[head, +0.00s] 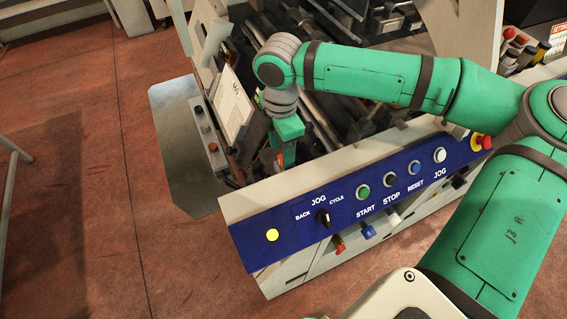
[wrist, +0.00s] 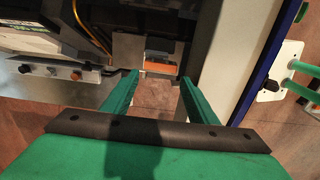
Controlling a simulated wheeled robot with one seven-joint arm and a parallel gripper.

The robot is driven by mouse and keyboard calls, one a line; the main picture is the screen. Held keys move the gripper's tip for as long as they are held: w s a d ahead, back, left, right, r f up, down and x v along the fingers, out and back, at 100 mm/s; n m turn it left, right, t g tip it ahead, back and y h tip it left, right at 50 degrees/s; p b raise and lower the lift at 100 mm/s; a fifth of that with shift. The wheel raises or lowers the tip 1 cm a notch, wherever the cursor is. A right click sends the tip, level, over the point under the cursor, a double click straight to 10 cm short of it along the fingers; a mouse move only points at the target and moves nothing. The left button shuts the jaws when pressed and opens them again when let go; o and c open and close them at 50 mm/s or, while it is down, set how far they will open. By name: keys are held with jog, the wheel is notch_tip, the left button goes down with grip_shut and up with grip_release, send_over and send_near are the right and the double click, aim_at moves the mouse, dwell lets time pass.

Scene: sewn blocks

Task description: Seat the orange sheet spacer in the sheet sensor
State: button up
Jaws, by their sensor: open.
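An orange piece (wrist: 158,68), which looks like the orange sheet spacer, shows in the wrist view just beyond my fingertips. It lies against a grey metal bracket (wrist: 140,46) that may be the sheet sensor; I cannot tell how deep it sits. My gripper (wrist: 160,77) is open, its two green fingers apart on either side of the orange piece, with nothing clearly held. In the head view my gripper (head: 284,158) points down inside the machine, behind the blue control panel. A bit of orange shows beside its fingers there, but its outline is partly hidden.
The blue control panel (head: 330,207) with buttons and a knob stands in front of my gripper. A white card (head: 232,105) and a strip with knobs (head: 203,130) are to the left. Rails and rods (head: 320,120) crowd the right. In the wrist view, an orange cable (wrist: 92,32) runs nearby.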

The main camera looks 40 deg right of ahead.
jog(key=shift+d+f, duration=0.15)
jog(key=shift+f, duration=1.25)
jog(key=shift+d+f, duration=0.1)
jog(key=shift+f, duration=1.3)
jog(key=shift+w, duration=0.1)
jog(key=c, duration=0.8)
jog(key=shift+s+r, duration=0.2)
jog(key=shift+r, duration=0.1)
notch_tip(320, 180, up, 10)
jog(key=shift+f, duration=0.25)
